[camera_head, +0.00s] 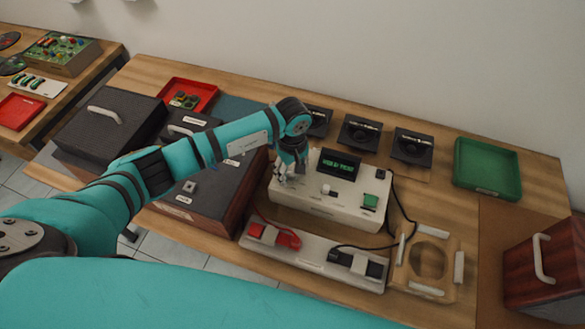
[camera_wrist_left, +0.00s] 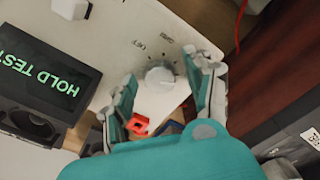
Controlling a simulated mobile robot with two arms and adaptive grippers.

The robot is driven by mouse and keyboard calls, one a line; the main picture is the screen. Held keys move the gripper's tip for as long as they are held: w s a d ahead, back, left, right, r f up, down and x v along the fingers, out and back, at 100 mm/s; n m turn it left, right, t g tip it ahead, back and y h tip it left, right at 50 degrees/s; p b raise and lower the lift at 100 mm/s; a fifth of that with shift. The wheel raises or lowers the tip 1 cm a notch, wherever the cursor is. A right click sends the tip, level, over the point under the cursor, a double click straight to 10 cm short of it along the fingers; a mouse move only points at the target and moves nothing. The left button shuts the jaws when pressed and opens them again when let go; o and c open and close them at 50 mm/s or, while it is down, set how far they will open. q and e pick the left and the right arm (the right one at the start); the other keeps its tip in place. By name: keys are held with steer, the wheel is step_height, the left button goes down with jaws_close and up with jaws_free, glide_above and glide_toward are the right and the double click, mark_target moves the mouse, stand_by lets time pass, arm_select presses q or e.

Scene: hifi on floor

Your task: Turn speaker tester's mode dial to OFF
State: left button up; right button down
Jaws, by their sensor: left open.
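The speaker tester (camera_head: 322,205) is a pale box on the bench. Its tilted black screen (camera_head: 340,164) shows green text, which reads HOLD TEST in the left wrist view (camera_wrist_left: 40,75). The mode dial (camera_wrist_left: 160,77) is a small white round knob with printed labels beside it, one reading OFF (camera_wrist_left: 141,43). My left gripper (camera_head: 284,178) is over the left end of the tester and hides the dial in the head view. In the left wrist view my left gripper (camera_wrist_left: 168,82) is open, with one finger on each side of the dial. Contact with the knob cannot be told.
A green button (camera_head: 370,201) and a white knob (camera_head: 326,190) are on the tester. Red and black clips (camera_head: 274,236) lie on a white strip in front. Dark speaker units (camera_head: 360,133) stand behind, a green tray (camera_head: 487,169) at right, and a dark cabinet (camera_head: 215,190) at left.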

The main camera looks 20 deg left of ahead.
arm_select(q)
steer(key=shift+c, duration=0.3)
jaws_close()
